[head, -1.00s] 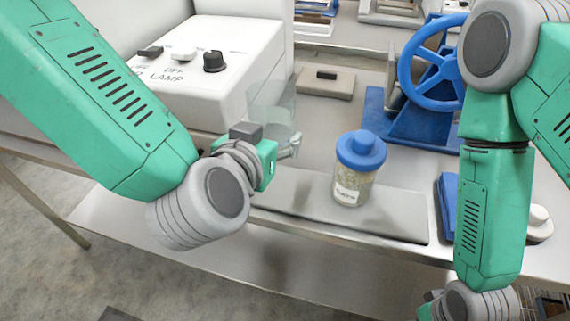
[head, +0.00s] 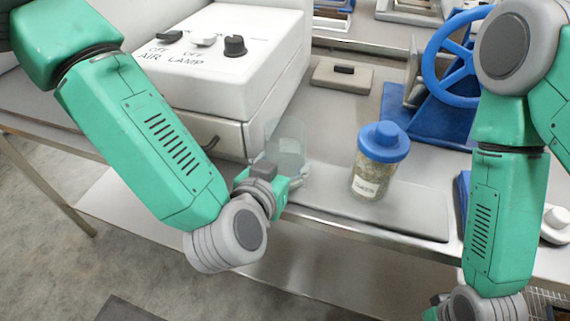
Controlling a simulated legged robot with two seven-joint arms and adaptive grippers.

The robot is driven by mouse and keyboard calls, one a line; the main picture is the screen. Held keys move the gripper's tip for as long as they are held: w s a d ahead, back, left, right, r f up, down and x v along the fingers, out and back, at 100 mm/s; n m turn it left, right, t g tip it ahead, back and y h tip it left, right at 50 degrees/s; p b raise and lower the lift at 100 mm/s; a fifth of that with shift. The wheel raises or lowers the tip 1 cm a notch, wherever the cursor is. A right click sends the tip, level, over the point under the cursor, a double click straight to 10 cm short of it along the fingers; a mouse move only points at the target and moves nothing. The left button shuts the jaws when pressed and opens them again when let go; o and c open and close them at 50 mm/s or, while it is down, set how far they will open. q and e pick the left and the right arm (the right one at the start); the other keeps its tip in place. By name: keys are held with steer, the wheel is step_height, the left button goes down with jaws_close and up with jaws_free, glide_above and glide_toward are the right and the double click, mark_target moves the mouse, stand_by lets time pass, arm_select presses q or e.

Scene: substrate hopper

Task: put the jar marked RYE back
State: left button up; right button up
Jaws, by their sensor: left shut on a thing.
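My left gripper (head: 293,184) is shut on a clear, see-through container (head: 286,152) at the bench's front edge. No marking on it can be read from here. A jar with a blue lid (head: 380,160) stands upright on a grey mat (head: 420,216) to the right of that gripper, apart from it. It holds pale grainy stuff and has a white label, too small to read surely. I cannot make out the word RYE on anything. My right gripper (head: 436,312) is at the bottom edge, mostly cut off, with its fingertips hidden.
A white box with knobs, lettered AIR and LAMP (head: 220,70), stands behind my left arm. A blue handwheel (head: 457,98) on a blue base stands back right. A grey block (head: 343,77) lies at the back middle. The mat left of the blue-lidded jar is partly clear.

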arm_select(q)
steer(key=o, duration=1.6)
steer(key=shift+a+f, duration=0.1)
steer(key=shift+a, duration=0.15)
steer(key=shift+c, duration=0.2)
steer(key=shift+d, duration=0.6)
steer(key=shift+s+d+r, duration=0.15)
steer(key=shift+s+r, duration=0.05)
steer(key=p+v, duration=0.7)
steer(key=v, duration=0.5)
steer(key=s+a+f+g+y, duration=0.1)
steer(key=a+f+g, duration=0.2)
steer(key=a+f, duration=0.3)
steer(key=s+a+f+g, duration=0.2)
steer(key=a+f, duration=0.1)
steer(key=f, duration=0.4)
steer(key=s+a+f+n+g+y, duration=0.1)
steer(key=s+a+f+g, duration=0.2)
steer(key=a, duration=0.5)
steer(key=s+a+f+n+g+y, duration=0.2)
steer(key=s+a+f+g, duration=0.2)
steer(key=a, duration=0.4)
steer(key=s+f, duration=0.1)
steer(key=s, duration=0.1)
steer(key=shift+s, duration=0.4)
arm_select(e)
step_height(320, 180, up, 7)
steer(key=shift+a, duration=0.15)
